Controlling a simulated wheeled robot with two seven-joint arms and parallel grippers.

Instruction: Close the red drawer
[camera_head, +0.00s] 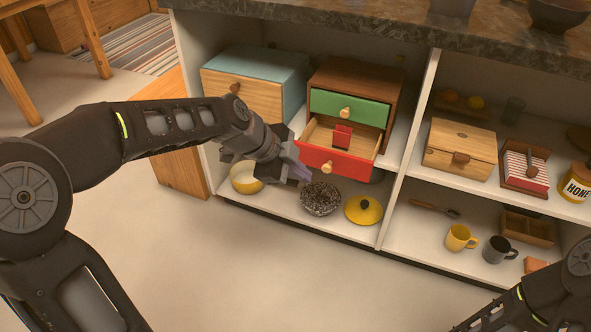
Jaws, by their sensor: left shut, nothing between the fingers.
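The red drawer (335,162) is the lower drawer of a small wooden cabinet (387,93) on the shelf. It is pulled out, and a small red object (342,136) sits inside it. A round wooden knob (327,167) is on its red front. The green drawer (350,109) above it is shut. My left gripper (300,171) is shut and empty, just left of the red drawer's front. I cannot tell whether it touches the front. My right arm (530,300) enters at the lower right, and its gripper is out of view.
A blue box with a wooden front (243,97) stands left of the cabinet. Below are a yellow pot (245,178), a dark speckled bowl (320,199) and a yellow lid (363,210). A shelf divider (408,150) stands to the right. The floor in front is clear.

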